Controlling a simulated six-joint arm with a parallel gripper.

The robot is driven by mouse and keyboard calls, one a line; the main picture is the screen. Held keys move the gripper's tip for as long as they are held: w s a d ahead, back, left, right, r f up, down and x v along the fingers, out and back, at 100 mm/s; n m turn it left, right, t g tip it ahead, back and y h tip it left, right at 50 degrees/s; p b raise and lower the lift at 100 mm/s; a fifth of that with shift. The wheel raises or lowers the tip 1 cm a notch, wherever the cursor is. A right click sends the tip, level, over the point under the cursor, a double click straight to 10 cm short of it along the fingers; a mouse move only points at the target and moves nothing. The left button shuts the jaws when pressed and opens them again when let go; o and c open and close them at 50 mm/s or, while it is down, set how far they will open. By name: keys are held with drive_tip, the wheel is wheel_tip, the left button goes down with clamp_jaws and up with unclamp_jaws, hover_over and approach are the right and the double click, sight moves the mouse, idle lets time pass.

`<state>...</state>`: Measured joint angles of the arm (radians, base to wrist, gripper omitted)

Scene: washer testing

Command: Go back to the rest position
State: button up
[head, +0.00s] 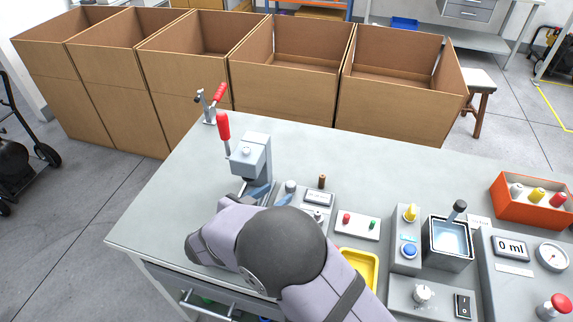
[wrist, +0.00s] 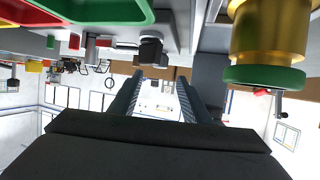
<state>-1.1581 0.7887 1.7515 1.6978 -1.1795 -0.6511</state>
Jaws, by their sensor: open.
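In the head view my arm reaches over the front of the grey workbench (head: 170,190), and its links hide my gripper there. In the wrist view my gripper (wrist: 160,82) shows as two dark fingers, apart, with nothing between them. A gold cylindrical part with a green ring (wrist: 265,75) is close to the camera at the upper right, outside the fingers. A grey press-like fixture with a red-handled lever (head: 250,158) stands on the bench just beyond my arm.
A red-handled clamp (head: 209,108) stands at the bench's far left corner. Control boxes, a water container (head: 449,262), a yellow tray (head: 358,266) and an orange bin (head: 532,208) with several coloured parts are right of my arm. Cardboard boxes (head: 290,95) line the far side.

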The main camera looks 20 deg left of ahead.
drive_tip(key=shift+w+d+r+m+p, duration=0.2)
drive_tip(key=shift+w+r+m+p, duration=0.1)
drive_tip(key=shift+p, duration=0.35)
drive_tip(key=w+d+r+n+g+y+p, duration=0.2)
drive_tip(key=w+d+r+g+y+p, duration=0.25)
drive_tip(key=w+d+y, duration=0.2)
drive_tip(key=s+d+n+g+h+p, duration=0.1)
drive_tip(key=s+d+g, duration=0.7)
drive_tip(key=s+d, duration=1.7)
drive_tip(key=shift+d+r+n+h+p, duration=0.35)
drive_tip(key=shift+d+r+n+h, duration=0.05)
drive_tip(key=shift+d+h, duration=0.45)
drive_tip(key=shift+o, duration=0.6)
drive_tip(key=shift+a+g, duration=0.1)
drive_tip(key=shift+g, duration=0.15)
